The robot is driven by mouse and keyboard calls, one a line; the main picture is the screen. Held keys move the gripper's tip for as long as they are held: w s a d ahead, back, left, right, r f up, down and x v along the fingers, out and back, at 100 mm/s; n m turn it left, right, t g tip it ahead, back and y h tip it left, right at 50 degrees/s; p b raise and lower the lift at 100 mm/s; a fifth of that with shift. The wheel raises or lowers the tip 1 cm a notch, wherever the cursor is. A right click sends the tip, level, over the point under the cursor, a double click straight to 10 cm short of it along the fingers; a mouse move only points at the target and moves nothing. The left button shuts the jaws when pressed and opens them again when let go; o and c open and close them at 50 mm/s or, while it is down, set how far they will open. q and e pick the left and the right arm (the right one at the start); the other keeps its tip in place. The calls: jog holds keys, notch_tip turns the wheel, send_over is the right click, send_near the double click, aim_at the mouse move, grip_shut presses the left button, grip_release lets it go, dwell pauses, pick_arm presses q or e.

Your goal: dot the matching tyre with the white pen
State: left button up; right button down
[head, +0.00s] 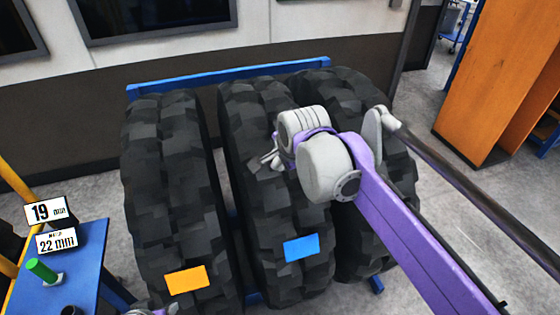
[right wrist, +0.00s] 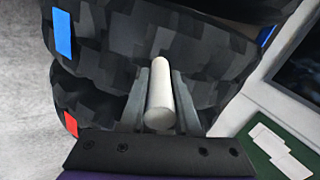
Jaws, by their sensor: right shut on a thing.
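Three big black tyres with blocky tread stand side by side in the head view: the left tyre (head: 165,190) has an orange label (head: 187,279), the middle tyre (head: 270,215) a blue label (head: 301,247). The right tyre (head: 350,90) is partly hidden behind my right arm. My right gripper (head: 272,160) is over the middle tyre's tread. In the right wrist view it is shut on the white pen (right wrist: 160,95), which points at dark tread; I cannot tell whether it touches. A red label (right wrist: 71,124) shows there on a tyre.
A blue rack (head: 230,75) holds the tyres. A blue table (head: 85,262) at left carries a green pen (head: 41,269), signs reading 19 mm (head: 46,211) and 22 mm (head: 56,241), and a black object. An orange cabinet (head: 490,90) stands at right. Grey floor is clear beside it.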

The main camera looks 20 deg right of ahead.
aim_at(274, 167)
pick_arm(q)
jog(key=shift+a, duration=0.1)
pick_arm(e)
jog(key=shift+a, duration=0.1)
jog(key=shift+b+x, duration=0.8)
jog(key=shift+x, duration=1.4)
jog(key=shift+w+f, duration=0.3)
jog(key=shift+f, duration=0.15)
pick_arm(q)
jog(key=f, duration=0.1)
jog(key=s+f, duration=0.1)
jog(key=shift+s+f, duration=0.15)
jog(key=shift+f, duration=0.2)
jog(key=shift+r, duration=0.2)
jog(key=shift+f, duration=0.3)
pick_arm(e)
jog(key=shift+x, duration=0.8)
pick_arm(q)
jog(key=shift+r, duration=0.15)
pick_arm(e)
jog(key=shift+r, duration=0.1)
